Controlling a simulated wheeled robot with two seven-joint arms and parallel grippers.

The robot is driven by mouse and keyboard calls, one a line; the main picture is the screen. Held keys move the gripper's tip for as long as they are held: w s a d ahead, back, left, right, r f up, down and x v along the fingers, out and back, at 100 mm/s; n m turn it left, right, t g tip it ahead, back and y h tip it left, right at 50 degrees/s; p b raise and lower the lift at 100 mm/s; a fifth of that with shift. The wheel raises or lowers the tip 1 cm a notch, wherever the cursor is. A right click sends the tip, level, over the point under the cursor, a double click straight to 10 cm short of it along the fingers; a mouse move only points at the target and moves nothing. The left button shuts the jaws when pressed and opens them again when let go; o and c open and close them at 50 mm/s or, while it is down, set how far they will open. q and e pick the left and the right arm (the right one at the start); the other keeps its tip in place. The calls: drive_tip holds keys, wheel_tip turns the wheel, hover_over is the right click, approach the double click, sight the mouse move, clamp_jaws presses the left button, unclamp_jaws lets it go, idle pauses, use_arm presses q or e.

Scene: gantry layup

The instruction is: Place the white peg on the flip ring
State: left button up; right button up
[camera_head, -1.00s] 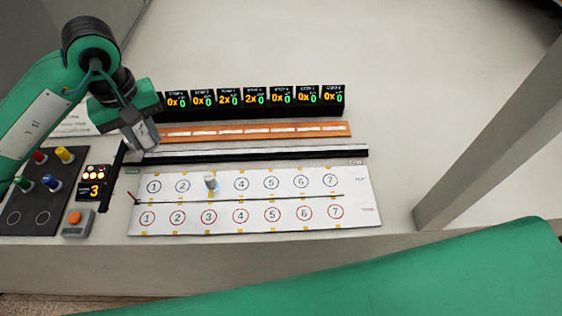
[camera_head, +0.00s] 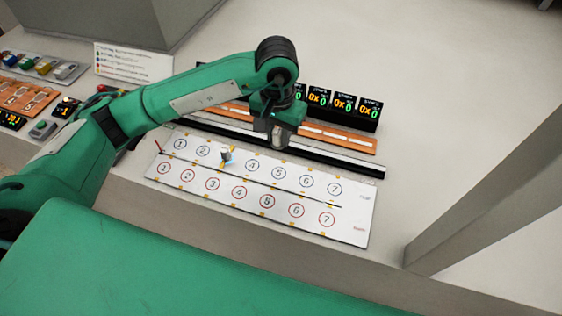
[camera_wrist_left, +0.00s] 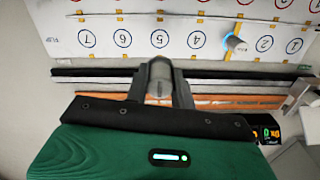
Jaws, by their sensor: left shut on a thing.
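My right gripper is out of view.
A black and white rail (camera_head: 350,166) and an orange strip (camera_head: 345,140) run behind the board, with black counter displays (camera_head: 343,104) behind them. My left arm covers part of these. A grey post (camera_head: 490,165) rises at right.

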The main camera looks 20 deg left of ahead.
use_arm(q)
drive_tip(key=p, duration=0.3)
hover_over(279, 173)
wheel_tip(279, 173, down, 9)
drive_tip(key=shift+r, duration=0.15)
wheel_tip(279, 173, down, 4)
drive_tip(key=shift+r+p, duration=0.2)
drive_tip(key=shift+p, duration=0.25)
drive_tip(key=shift+f, duration=0.1)
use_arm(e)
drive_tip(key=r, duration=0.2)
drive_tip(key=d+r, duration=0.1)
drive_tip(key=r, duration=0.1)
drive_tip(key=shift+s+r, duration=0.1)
use_arm(q)
drive_tip(key=shift+f+b, duration=0.15)
drive_tip(key=shift+b, duration=0.15)
drive_tip(key=o, duration=1)
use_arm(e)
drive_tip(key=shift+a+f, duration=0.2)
